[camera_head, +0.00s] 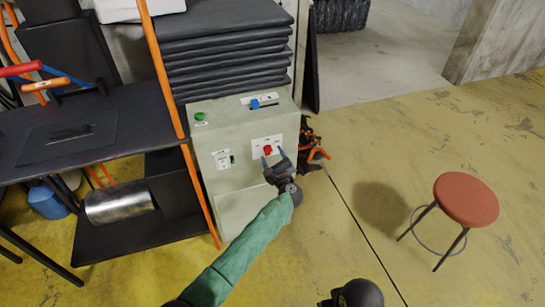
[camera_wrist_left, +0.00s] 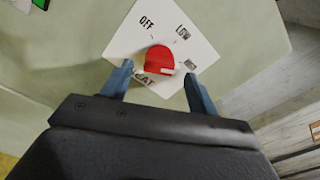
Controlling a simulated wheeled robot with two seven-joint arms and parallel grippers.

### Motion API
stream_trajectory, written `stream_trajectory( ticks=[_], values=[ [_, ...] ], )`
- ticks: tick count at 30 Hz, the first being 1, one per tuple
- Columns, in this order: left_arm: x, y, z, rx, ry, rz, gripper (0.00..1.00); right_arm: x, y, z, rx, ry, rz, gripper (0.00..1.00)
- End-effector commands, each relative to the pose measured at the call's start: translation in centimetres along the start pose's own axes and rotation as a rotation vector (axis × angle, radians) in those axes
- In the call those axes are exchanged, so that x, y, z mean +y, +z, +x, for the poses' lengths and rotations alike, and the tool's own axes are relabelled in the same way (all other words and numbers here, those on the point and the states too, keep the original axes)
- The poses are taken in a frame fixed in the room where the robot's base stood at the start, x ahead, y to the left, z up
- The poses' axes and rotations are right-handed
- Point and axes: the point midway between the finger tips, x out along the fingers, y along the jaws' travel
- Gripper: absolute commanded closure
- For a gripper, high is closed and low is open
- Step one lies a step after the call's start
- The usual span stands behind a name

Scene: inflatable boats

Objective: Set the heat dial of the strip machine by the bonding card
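The strip machine (camera_head: 230,180) is a pale green-grey cabinet with a white dial plate on its front. The red heat dial (camera_head: 267,150) sits on that plate; in the left wrist view the dial (camera_wrist_left: 160,61) has a small white mark toward its lower right. The plate reads OFF and LOW, with another label at right partly legible and lettering below partly hidden. My left gripper (camera_head: 273,158) is open, its blue fingers on either side of the dial's near side, apart from it. No bonding card can be made out for sure. My right gripper's fingers are not seen.
A green button (camera_head: 199,116) and a blue slider (camera_head: 255,104) are on the machine's top. A dark shelf unit with orange posts (camera_head: 160,70) stands close at left. A red stool (camera_head: 466,200) stands at right on open yellow floor.

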Motion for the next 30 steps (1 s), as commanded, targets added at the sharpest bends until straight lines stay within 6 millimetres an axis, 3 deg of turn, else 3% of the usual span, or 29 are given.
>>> stream_trajectory(
  ticks=[10, 22, 30],
  values=[
    [0.1, 0.0, -0.5, -0.001, 0.001, -0.001, 0.41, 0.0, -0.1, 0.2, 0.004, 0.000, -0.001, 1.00],
    [0.1, -0.1, -6.1, 0.000, 0.001, -0.002, 0.41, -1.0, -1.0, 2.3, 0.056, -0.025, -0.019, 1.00],
    [0.0, 0.0, -7.8, -0.001, 0.000, 0.000, 0.41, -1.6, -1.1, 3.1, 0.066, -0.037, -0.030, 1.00]
  ],
)
